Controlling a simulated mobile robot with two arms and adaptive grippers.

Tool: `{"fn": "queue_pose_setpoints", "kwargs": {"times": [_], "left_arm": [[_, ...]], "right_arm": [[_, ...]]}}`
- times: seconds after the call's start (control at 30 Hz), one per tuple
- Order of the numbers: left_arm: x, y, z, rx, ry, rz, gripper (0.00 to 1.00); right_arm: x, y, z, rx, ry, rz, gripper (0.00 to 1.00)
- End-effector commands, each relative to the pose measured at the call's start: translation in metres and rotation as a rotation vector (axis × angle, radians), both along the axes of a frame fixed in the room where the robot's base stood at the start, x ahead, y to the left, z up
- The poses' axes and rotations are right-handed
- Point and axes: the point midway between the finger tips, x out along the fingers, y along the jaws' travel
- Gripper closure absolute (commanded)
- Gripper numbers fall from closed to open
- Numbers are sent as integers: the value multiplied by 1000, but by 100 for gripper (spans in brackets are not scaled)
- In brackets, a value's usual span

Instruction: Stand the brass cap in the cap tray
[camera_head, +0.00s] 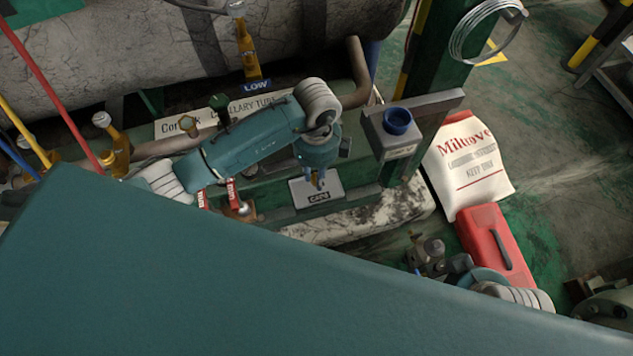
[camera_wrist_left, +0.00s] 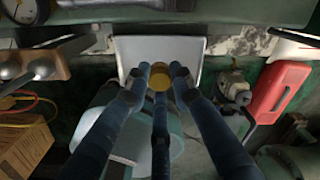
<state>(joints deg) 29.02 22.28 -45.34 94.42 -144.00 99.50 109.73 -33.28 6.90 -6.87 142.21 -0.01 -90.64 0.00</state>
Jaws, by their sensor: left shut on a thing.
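The brass cap (camera_wrist_left: 160,77) is a round, golden piece held between the dark blue fingers of my left gripper (camera_wrist_left: 161,74) in the left wrist view. In the head view my left gripper (camera_head: 319,184) points down over the grey cap tray (camera_head: 300,191), which has a "CAPS" label at its front. The pale tray (camera_wrist_left: 126,48) also shows behind the fingertips in the left wrist view. The cap is mostly hidden in the head view, and I cannot tell whether it touches the tray. My right gripper (camera_head: 427,257) is low at the right, its fingers unclear.
A blue cup-like part (camera_head: 397,121) sits on a grey bracket right of the tray. A white sack (camera_head: 468,163) and a red container (camera_head: 496,244) lie farther right. Red-handled items (camera_head: 232,194) are left of the tray. A pipe (camera_head: 356,70) runs behind.

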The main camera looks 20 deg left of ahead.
Motion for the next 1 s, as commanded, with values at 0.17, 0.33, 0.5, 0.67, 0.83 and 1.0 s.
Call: {"fn": "queue_pose_setpoints", "kwargs": {"times": [0.17,0.33,0.5,0.67,0.83,1.0], "left_arm": [[-1,0,-31,1,4,1,100],[0,0,-36,0,1,0,100],[-1,0,-36,0,1,0,100],[0,0,-39,0,1,0,74],[-1,0,-38,0,1,0,70],[-1,0,-37,0,1,0,70]], "right_arm": [[0,0,-11,0,0,0,60],[0,0,-11,0,1,0,60],[0,0,-11,0,1,0,60],[3,1,-11,2,-13,1,60],[5,1,-10,4,-19,2,60],[4,1,-10,3,-16,2,60]]}}
